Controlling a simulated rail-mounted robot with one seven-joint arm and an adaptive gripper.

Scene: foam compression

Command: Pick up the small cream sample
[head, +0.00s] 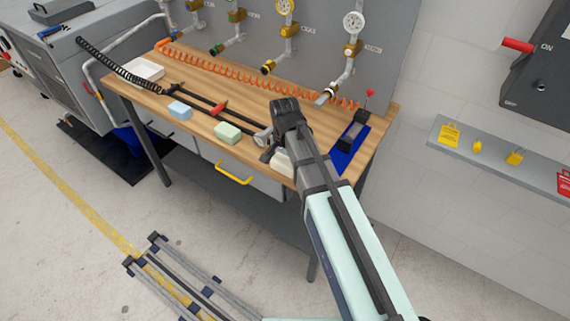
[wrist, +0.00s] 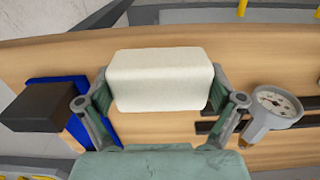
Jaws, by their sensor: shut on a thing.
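The small cream sample (wrist: 160,78) is a pale rounded block, seen large in the wrist view between the two fingers of my gripper (wrist: 161,97). The fingers are shut on its left and right ends. In the head view the cream sample (head: 282,163) shows partly behind my arm, near the front edge of the wooden bench (head: 253,97). My gripper (head: 275,154) is mostly hidden there by my own wrist. I cannot tell whether the sample touches the bench or is lifted.
A green block (head: 227,132) and a blue block (head: 180,110) lie to the left on the bench. A dial gauge (wrist: 274,106) lies beside the sample. A dark block on a blue base (wrist: 45,106) stands on its other side. A white tray (head: 145,69) is at the far left.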

